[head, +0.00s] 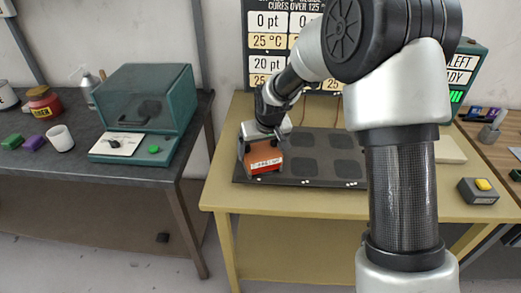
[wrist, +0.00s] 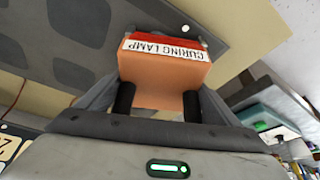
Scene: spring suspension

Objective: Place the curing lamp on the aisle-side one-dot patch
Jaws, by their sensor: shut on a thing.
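The curing lamp (head: 264,160) is an orange block with a red band and a white label. It is at the front left corner of a dark board (head: 315,178) with several darker rounded patches. My gripper (head: 262,142) is shut on the lamp from above. In the wrist view the lamp (wrist: 160,70) sits between the two fingers, its "CURING LAMP" label readable. I cannot tell whether the lamp touches the board. White dots mark the board's front edge; one dot shows beyond the lamp in the wrist view. The lamp and gripper hide the patch at that corner.
The board lies on a yellow table (head: 225,190). My arm hides the board's right part. A teal cabinet with a clear cover (head: 150,100) stands on the dark bench at left. A grey box with a yellow button (head: 478,191) is at right. The table front is clear.

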